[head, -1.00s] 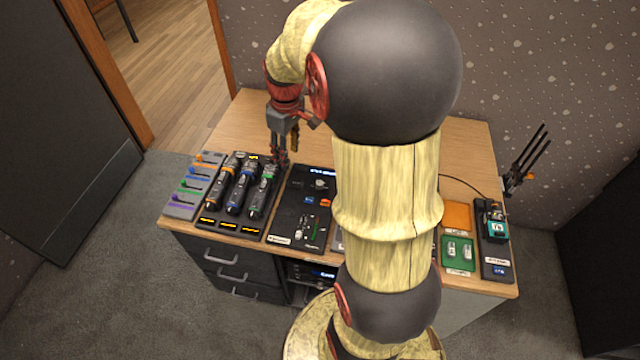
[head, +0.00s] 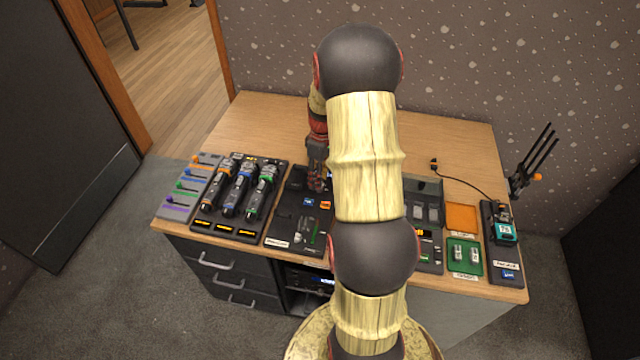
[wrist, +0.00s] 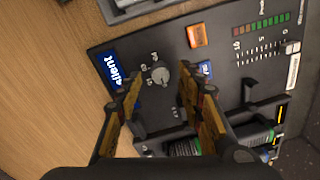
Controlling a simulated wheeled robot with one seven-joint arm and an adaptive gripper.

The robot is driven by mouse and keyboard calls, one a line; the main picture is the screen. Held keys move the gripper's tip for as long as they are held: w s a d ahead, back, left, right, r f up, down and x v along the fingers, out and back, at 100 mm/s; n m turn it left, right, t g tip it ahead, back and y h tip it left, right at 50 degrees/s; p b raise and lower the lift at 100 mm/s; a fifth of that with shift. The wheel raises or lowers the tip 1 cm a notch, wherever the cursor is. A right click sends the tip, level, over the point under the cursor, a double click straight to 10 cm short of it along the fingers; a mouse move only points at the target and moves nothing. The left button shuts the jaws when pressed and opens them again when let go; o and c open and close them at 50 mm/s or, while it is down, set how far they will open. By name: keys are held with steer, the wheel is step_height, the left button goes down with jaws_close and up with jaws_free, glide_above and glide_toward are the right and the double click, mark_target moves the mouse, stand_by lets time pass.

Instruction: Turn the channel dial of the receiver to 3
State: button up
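The black panel (wrist: 225,70), which I take to be the receiver, bears a small grey round dial (wrist: 160,75) with tiny marks around it. The marks and the dial's setting are too small to read. The same panel shows in the head view (head: 285,226), its dial hidden by my arm. My gripper (wrist: 161,86) is open and empty. In the wrist view its two fingers stand on either side of the dial, which shows between the tips. I cannot tell whether they touch it. In the head view my gripper (head: 318,182) is over the panel's far part.
The panel also has a blue screen (wrist: 111,72), an orange button (wrist: 197,35) and a slider (wrist: 290,48). Handheld microphones (head: 240,190) lie in a rack to the left. Green (head: 465,268) and orange (head: 461,216) trays are right. The desk's back left is clear.

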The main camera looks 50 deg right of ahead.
steer(key=shift+f, duration=0.75)
steer(key=shift+c, duration=1.4)
jaws_close()
